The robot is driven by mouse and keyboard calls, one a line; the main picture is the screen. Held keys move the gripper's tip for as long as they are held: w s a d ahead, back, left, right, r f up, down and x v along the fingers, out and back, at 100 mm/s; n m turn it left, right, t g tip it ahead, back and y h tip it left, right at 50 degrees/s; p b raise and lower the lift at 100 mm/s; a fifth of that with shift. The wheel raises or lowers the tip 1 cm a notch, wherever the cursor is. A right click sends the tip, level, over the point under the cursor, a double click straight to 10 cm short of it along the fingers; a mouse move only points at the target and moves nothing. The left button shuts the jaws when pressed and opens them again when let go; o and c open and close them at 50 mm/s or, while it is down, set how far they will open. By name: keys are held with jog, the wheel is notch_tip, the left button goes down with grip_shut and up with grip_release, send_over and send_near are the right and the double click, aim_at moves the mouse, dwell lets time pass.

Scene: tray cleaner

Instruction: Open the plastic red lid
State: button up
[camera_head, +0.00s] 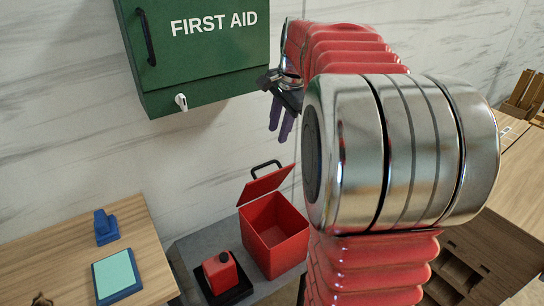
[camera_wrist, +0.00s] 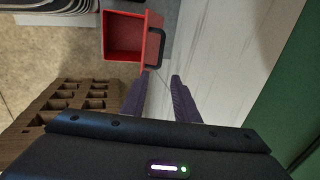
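The red plastic box (camera_head: 275,243) stands on a grey surface against the wall. Its red lid (camera_head: 266,186) is raised and tilted back, so the empty-looking inside shows. A black handle (camera_head: 266,167) sits on the lid. The wrist view also shows the box (camera_wrist: 124,38), with the lid (camera_wrist: 153,47) swung up along its right side and the handle (camera_wrist: 158,45) on it. My gripper (camera_head: 281,128) hangs above the lid, purple fingers down, apart from it. In the wrist view my gripper (camera_wrist: 162,74) has its fingers spread with nothing between them.
A green first aid cabinet (camera_head: 200,50) hangs on the wall beside my gripper. A wooden table (camera_head: 60,262) at left bears a blue tool (camera_head: 105,227) and a blue tray (camera_head: 118,294).

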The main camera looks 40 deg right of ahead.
jog(key=x, duration=1.2)
jog(key=shift+f, duration=0.15)
jog(key=shift+c, duration=0.5)
grip_shut()
